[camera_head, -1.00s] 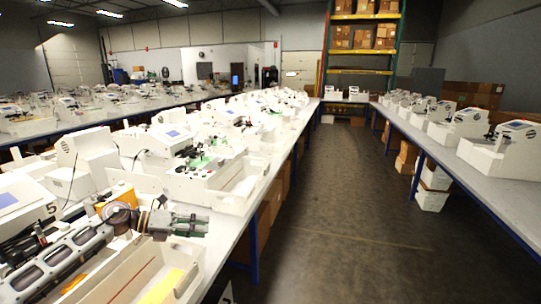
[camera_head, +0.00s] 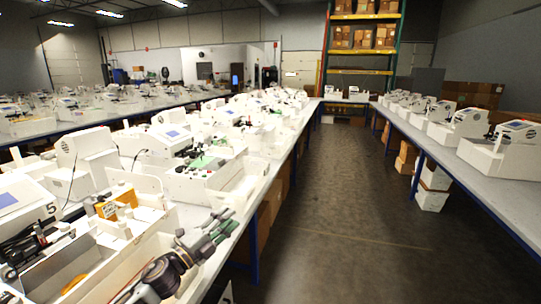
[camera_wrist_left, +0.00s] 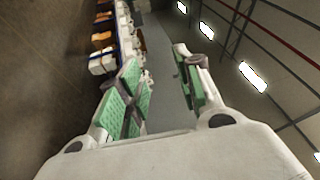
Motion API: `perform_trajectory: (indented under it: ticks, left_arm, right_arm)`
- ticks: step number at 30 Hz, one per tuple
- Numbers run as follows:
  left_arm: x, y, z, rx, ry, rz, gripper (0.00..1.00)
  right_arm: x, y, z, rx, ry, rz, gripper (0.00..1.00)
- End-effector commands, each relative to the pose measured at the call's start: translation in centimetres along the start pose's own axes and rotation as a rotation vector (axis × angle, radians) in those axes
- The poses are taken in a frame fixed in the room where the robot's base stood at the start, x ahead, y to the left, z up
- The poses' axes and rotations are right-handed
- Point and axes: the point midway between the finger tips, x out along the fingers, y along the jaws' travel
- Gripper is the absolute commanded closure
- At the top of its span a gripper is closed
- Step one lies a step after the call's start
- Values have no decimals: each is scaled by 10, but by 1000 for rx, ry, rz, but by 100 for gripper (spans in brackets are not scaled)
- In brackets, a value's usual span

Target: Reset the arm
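My left gripper (camera_head: 226,223) comes in from the bottom of the head view, over the table's right edge beside the aisle. In the left wrist view its two green-padded fingers (camera_wrist_left: 160,75) stand apart with nothing between them. My right gripper is not in view. A white tray (camera_head: 95,268) with an orange-yellow piece in its bottom lies left of my arm. A yellow block (camera_head: 118,204) sits among white parts behind that tray.
White machines (camera_head: 85,150) crowd the long table on the left. More white machines (camera_head: 460,128) line the right table (camera_head: 470,178). The dark aisle floor (camera_head: 345,215) between them is clear. A shelf with cardboard boxes (camera_head: 363,37) stands at the far end.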

Motion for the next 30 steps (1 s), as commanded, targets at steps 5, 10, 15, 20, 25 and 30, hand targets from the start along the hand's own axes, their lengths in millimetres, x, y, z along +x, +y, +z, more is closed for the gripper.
perform_trajectory:
  ticks: [5,10,15,20,25,30]
  left_arm:
    - [-11,11,5,-152,-148,-5,65]
    - [-28,26,13,-294,-294,6,65]
    - [-51,46,19,-436,-442,33,65]
    - [-77,68,22,-567,-583,71,65]
    - [-109,93,21,-703,-730,125,65]
    - [-146,120,13,-837,-877,193,65]
  right_arm:
    - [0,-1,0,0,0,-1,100]
    - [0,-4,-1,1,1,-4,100]
    - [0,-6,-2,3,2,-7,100]
    - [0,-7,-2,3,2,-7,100]
    - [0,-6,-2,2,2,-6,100]
    - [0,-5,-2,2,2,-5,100]
